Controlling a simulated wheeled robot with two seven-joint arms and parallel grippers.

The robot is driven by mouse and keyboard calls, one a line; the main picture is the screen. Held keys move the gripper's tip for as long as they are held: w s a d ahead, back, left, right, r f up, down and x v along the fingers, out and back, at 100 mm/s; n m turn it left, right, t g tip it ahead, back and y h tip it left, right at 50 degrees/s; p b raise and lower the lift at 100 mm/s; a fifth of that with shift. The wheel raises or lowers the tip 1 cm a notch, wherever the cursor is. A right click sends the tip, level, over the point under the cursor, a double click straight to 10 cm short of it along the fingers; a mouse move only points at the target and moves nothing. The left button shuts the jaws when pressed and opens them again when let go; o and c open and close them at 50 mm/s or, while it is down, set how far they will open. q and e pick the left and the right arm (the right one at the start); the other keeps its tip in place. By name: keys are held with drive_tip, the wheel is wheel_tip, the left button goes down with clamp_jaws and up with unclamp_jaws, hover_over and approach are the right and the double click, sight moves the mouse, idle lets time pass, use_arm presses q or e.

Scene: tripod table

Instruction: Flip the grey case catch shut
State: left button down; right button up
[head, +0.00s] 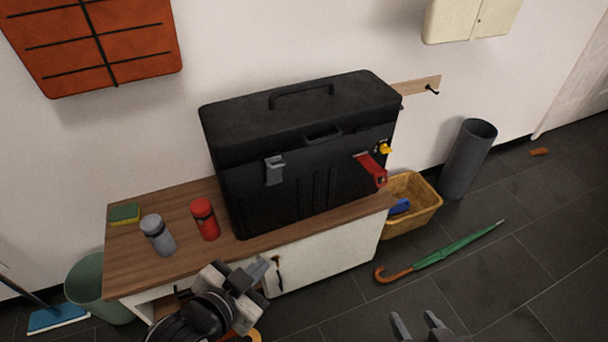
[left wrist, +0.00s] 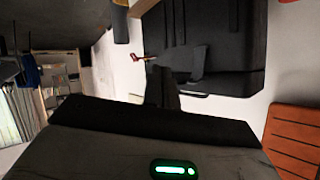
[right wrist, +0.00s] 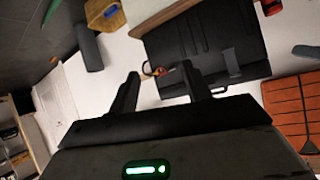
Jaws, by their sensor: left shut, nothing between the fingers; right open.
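The black case (head: 300,130) stands on a wooden-topped cabinet, its lid down. The grey catch (head: 275,170) is on the left of its front, upright across the lid seam and apparently flat; I cannot tell if it is latched. It also shows in the right wrist view (right wrist: 232,62). The red catch (head: 371,168), at the front right, sticks outward. My left gripper (head: 262,270) is shut and empty, in front of and below the case, apart from the grey catch. My right gripper (head: 417,322) is open and empty, low at the front right.
A yellow piece (head: 384,148) sits near the red catch. A basket (head: 425,200) and green umbrella (head: 440,255) are right.

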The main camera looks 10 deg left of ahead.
use_arm(q)
drive_tip(key=w+a+r+m+t, duration=0.2)
drive_tip(key=w+r+m+t, duration=0.1)
drive_tip(key=w+r+m, duration=0.65)
drive_tip(key=m+b, duration=0.1)
approach(282, 165)
drive_tip(key=w+d, duration=0.2)
drive_tip(key=d, duration=0.2)
drive_tip(key=w+a, duration=0.1)
drive_tip(key=w+f, duration=0.1)
drive_tip(key=w+a, duration=0.1)
drive_tip(key=shift+w+a+f, duration=0.2)
drive_tip(key=shift+a+f, duration=0.05)
drive_tip(key=shift+a, duration=0.05)
